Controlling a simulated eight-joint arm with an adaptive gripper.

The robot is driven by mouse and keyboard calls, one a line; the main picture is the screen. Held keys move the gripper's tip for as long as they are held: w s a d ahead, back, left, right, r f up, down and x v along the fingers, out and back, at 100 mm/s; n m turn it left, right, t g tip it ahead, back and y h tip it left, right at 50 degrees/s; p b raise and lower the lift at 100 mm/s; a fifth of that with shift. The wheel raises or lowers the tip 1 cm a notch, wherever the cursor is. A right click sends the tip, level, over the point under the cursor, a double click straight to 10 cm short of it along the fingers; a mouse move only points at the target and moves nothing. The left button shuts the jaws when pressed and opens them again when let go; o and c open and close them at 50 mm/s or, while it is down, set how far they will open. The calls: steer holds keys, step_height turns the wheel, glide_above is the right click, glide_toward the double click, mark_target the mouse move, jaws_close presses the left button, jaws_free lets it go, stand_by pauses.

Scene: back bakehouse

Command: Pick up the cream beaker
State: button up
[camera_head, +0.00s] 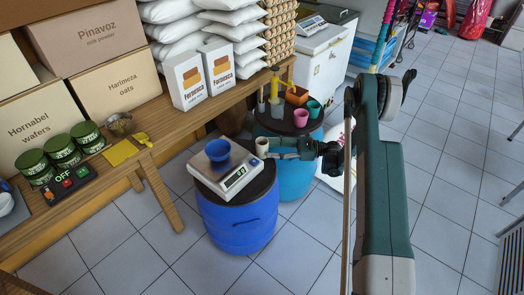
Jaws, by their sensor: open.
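The cream beaker (262,147) is a small pale cup with a dark inside. It appears to stand upright near the front edge of the dark top of the rear blue barrel. My gripper (272,147) reaches in from the right, with its fingertips at the beaker's right side. It is open; I cannot tell whether the fingers are around the beaker or touching it. The gripper and my wrist hide some of the barrel top behind them.
A pink cup (300,117), a teal cup (313,108), an orange container (297,95) and a yellow pump bottle (275,84) stand behind. In front, a scale (237,180) bearing a blue bowl (218,150) sits on another blue barrel (238,220). A wooden table stands left.

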mark_target(262, 148)
steer(key=shift+w+a+r+b, duration=0.15)
steer(key=shift+a+b, duration=0.35)
steer(key=shift+a, duration=0.8)
steer(key=shift+w+a+b, duration=0.15)
steer(key=shift+a+b, duration=0.3)
steer(key=shift+a, duration=0.8)
steer(key=shift+c, duration=0.2)
steer(key=c, duration=0.7)
